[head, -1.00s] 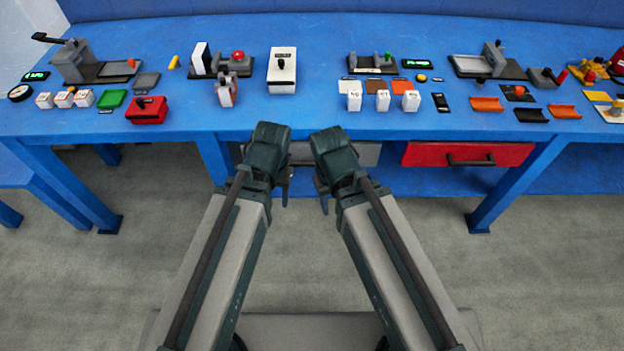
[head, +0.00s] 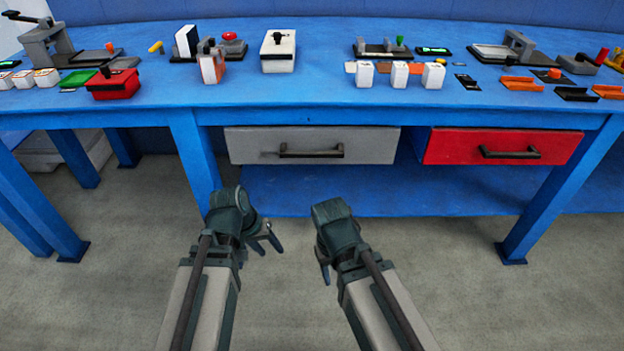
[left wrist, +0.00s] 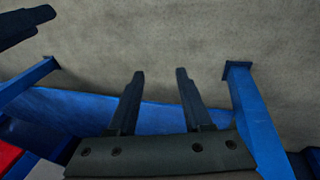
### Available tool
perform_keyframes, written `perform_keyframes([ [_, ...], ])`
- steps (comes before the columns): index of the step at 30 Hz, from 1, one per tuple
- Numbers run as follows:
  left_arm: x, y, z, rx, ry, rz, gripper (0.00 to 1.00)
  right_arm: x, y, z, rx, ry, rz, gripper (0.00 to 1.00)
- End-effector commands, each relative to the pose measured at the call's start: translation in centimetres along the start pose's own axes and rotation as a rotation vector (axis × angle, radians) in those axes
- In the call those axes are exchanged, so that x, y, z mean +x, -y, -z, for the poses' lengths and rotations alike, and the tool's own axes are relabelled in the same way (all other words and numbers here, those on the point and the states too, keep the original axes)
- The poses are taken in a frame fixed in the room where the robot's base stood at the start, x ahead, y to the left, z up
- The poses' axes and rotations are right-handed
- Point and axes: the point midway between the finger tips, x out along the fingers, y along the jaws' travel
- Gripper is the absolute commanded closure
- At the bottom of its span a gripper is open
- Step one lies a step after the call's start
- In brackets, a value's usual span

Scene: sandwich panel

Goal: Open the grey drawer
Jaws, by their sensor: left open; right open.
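The grey drawer (head: 250,146) is under the front edge of the blue table, left of the red drawer. It looks shut, with a dark bar handle (head: 311,151) across the middle of its front. My left gripper (head: 268,242) is open and empty, below and in front of the grey drawer, apart from the handle. Its two dark fingers (left wrist: 160,78) stand apart in the left wrist view with nothing between them. My right gripper (head: 323,270) is open and empty to its right, also below the drawer; its fingers are partly hidden.
The red drawer (head: 455,146) with its own dark handle is to the right. Blue table legs (head: 193,160) stand beside the drawers, and a low blue shelf (head: 390,192) lies beneath. Many small items, such as a red box (head: 113,86), stand on the tabletop.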

Motion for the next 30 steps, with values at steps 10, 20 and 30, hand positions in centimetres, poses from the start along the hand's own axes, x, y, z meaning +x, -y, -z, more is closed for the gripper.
perform_keyframes([
  [10, -0.8, -5.2, 6.4, -0.285, -0.302, -0.641, 0.5, 6.2, 0.6, 0.3, -0.001, -0.001, -0.001, 0.5],
  [20, -10.6, -5.7, 11.7, -0.55, -0.516, -1.109, 0.5, 6.1, 0.6, 0.3, -0.001, -0.001, -0.001, 0.5],
  [30, -12.3, -5.5, 12.7, -0.599, -0.547, -1.19, 0.5, 6.1, 0.6, 0.3, 0.0, -0.001, 0.0, 0.5],
])
